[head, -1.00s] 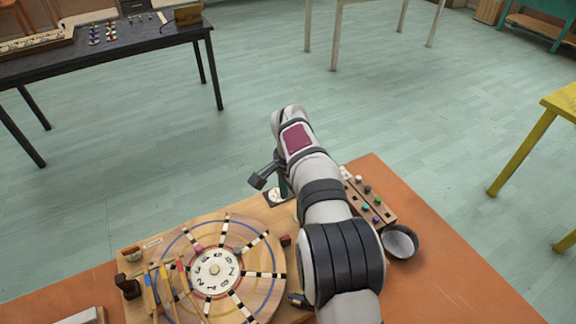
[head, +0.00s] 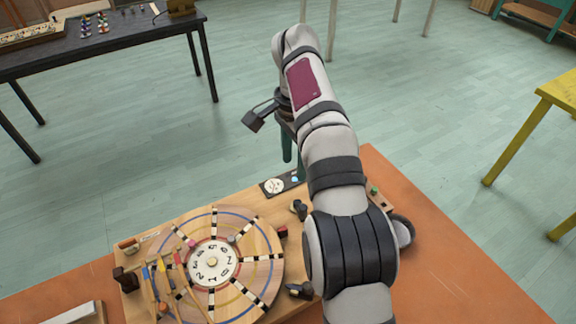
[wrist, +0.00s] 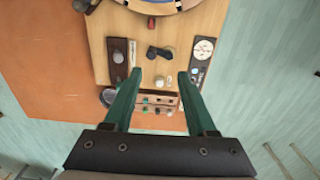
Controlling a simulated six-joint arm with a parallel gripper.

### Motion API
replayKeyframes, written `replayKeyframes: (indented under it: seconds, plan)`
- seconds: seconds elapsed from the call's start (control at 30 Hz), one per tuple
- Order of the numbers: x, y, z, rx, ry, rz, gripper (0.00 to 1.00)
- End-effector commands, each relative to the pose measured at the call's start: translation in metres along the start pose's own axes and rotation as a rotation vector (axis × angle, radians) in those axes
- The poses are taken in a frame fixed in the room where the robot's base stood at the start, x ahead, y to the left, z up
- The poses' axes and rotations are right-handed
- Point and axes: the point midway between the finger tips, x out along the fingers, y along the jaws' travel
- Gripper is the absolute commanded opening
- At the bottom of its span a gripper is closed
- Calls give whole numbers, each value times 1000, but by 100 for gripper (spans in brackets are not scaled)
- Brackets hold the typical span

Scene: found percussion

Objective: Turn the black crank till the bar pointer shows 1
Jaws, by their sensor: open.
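A black crank (head: 299,209) stands on the wooden board (head: 160,240), right of the big wheel; it also shows in the wrist view (wrist: 160,53), ahead of and between the fingertips. A small round white dial (head: 275,186) on a dark plate lies at the board's far edge; it shows in the wrist view (wrist: 203,50) past the right finger. Its pointer reading is too small to tell. A larger numbered dial (head: 212,264) is at the wheel's hub. My gripper (wrist: 160,75) is open and empty, apart from the crank.
A striped wheel (head: 272,272) fills the board's left half. A red block (head: 281,232) sits between wheel and crank. A second black handle (head: 299,290) is nearer. A rack with several coloured pegs (wrist: 156,101) lies beyond the board, near a grey bowl (wrist: 107,97).

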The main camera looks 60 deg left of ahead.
Motion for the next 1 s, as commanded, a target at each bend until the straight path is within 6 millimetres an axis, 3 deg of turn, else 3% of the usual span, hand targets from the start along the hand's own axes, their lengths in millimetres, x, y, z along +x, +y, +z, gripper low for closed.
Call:
replayKeyframes:
  seconds: [0.1, 0.23, 0.5, 0.7, 1.0]
  plan:
    - [1, 18, -16, 69, -1, 0, 57]
    - [18, 20, -17, 73, -2, 2, 57]
    - [97, 20, -16, 74, -4, 2, 57]
    - [141, 19, -16, 74, -2, 0, 57]
    - [160, 19, -16, 74, -1, -2, 57]
